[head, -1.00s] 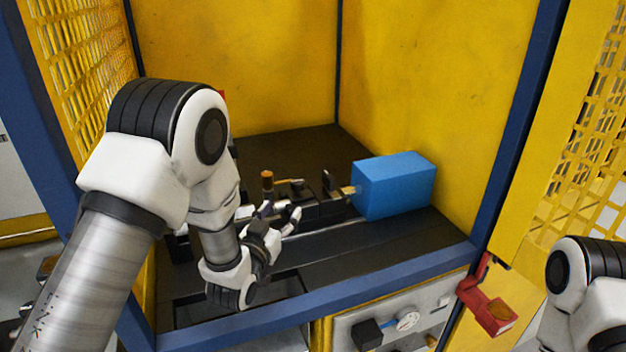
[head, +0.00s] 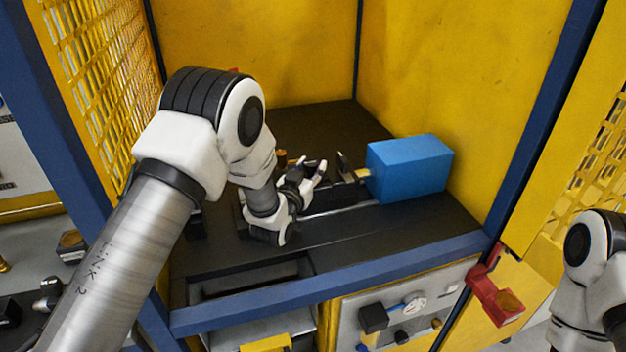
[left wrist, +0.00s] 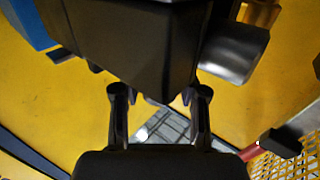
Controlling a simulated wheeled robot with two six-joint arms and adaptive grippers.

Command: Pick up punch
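No part can be made out for certain as the punch. A brass-coloured round piece (head: 282,157) shows in the head view at the bench machine, just left of my left gripper (head: 311,172) and partly hidden by my arm. My left gripper is over the machine, its fingers apart. In the left wrist view the two fingers of this gripper (left wrist: 160,97) stand apart with a large dark block (left wrist: 135,40) in front of them. Contact with the block cannot be told. My right gripper is out of view.
A blue box (head: 408,168) stands at the right end of the machine. Yellow walls (head: 450,60) enclose the black bench (head: 390,228), with a blue frame bar (head: 400,268) along its front. A red bracket (head: 493,297) is on the right post.

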